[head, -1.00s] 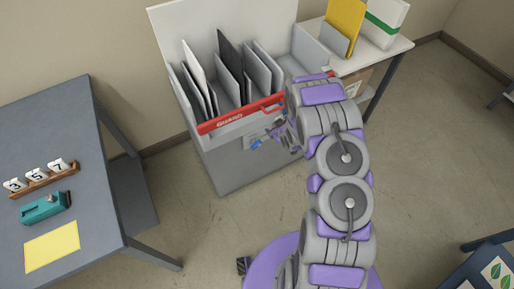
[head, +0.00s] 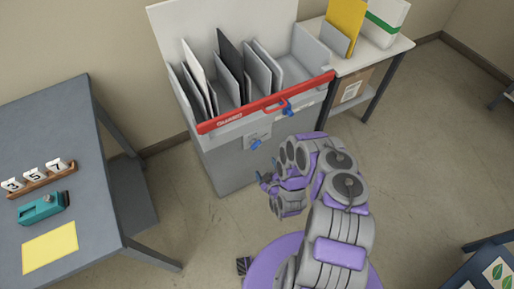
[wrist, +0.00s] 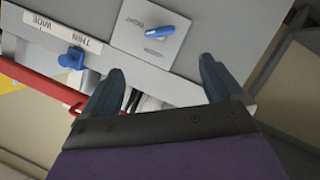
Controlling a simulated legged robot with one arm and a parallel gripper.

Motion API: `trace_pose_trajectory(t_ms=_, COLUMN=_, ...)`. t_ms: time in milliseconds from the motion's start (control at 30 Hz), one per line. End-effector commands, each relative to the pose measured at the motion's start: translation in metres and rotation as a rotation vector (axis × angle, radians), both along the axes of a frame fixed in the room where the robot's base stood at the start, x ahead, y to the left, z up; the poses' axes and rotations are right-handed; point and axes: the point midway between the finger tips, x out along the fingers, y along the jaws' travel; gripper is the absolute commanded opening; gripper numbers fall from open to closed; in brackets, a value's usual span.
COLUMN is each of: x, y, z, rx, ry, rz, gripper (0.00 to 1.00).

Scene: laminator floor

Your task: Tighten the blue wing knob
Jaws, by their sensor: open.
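The blue wing knob (head: 256,144) sits on a light grey plate (head: 264,131) on the front of the grey cabinet. In the wrist view the wing knob (wrist: 160,32) lies slightly tilted across the plate (wrist: 139,18), with small marks below it. My gripper (head: 268,176) is in front of and below the knob in the head view, apart from it. In the wrist view my gripper (wrist: 160,68) has its two dark fingers spread wide with nothing between them. The knob shows just beyond the gap between the fingertips.
A red guard bar (head: 232,117) crosses the cabinet's top front, below upright panels. A second blue part (head: 287,106) sits by the bar; the wrist view shows this blue part (wrist: 72,58) beside a THIN/WIDE label (wrist: 62,34). A grey table (head: 50,130) stands left. Floor between is clear.

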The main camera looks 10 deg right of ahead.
Motion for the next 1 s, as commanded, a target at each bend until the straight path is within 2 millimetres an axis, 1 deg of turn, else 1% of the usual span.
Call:
trace_pose_trajectory(t_ms=500, x=0.080, y=0.006, z=-0.028, rx=0.003, ry=-0.003, rz=-0.002, gripper=0.94)
trace_pose_trajectory(t_ms=800, x=0.123, y=0.011, z=-0.042, rx=0.003, ry=-0.003, rz=-0.001, gripper=0.94)
trace_pose_trajectory(t_ms=1000, x=0.145, y=0.013, z=-0.049, rx=0.002, ry=-0.003, rz=-0.001, gripper=0.94)
